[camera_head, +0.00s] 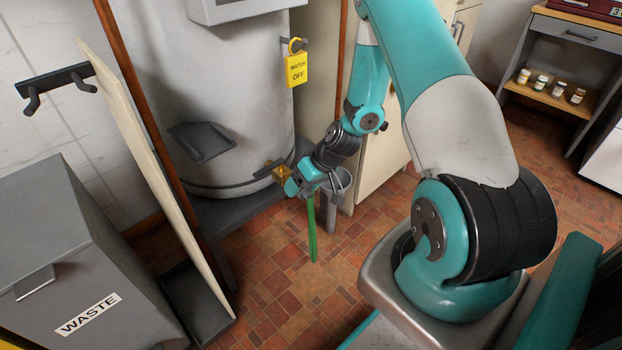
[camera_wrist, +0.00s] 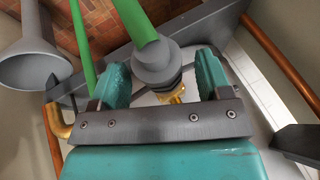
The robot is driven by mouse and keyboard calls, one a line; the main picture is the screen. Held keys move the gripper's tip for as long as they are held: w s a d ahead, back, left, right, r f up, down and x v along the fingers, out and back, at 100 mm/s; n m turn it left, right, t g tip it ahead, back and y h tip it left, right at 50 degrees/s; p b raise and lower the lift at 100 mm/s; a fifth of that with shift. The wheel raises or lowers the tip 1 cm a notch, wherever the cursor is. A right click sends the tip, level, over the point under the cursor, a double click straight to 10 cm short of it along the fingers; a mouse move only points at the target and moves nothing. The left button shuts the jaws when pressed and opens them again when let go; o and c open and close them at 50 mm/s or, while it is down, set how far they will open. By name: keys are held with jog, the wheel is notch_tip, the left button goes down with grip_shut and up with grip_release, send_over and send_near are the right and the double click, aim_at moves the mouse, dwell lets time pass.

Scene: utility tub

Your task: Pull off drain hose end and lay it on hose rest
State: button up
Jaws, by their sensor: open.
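The green drain hose (camera_head: 312,232) hangs below my gripper (camera_head: 300,186) in the head view. In the wrist view the hose (camera_wrist: 136,22) ends in a grey collar (camera_wrist: 155,62), which is at a brass fitting (camera_wrist: 174,95) low on the tank. My gripper (camera_wrist: 160,72) is open, with one teal finger on each side of the collar. I cannot tell whether either finger touches it. A dark grey sloped bracket (camera_head: 203,141) is on the tank front; I cannot tell whether it is the hose rest.
A grey funnel-like cup (camera_head: 341,181) stands right of my gripper; it also shows in the wrist view (camera_wrist: 32,62). A yellow WATER OFF tag (camera_head: 296,70) hangs on the tank (camera_head: 215,80). A waste bin (camera_head: 80,265) and a pale board (camera_head: 150,160) stand at left.

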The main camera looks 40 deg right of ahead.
jog(key=shift+w+a+f, duration=0.1)
jog(key=shift+a+f, duration=0.05)
jog(key=shift+f, duration=0.1)
jog(key=c, duration=1)
jog(key=shift+s, duration=2.55)
jog(key=shift+c, duration=0.2)
jog(key=w+a+r+n+p, duration=0.1)
jog(key=w+a+r, duration=0.1)
jog(key=a+r, duration=0.35)
jog(key=w+a+r+n+p, duration=0.1)
jog(key=w+a+r, duration=0.15)
jog(key=r, duration=0.55)
notch_tip(320, 180, up, 22)
jog(key=s+p, duration=0.3)
jog(key=p, duration=2.8)
jog(key=shift+m+g, duration=0.3)
jog(key=shift+g, duration=0.1)
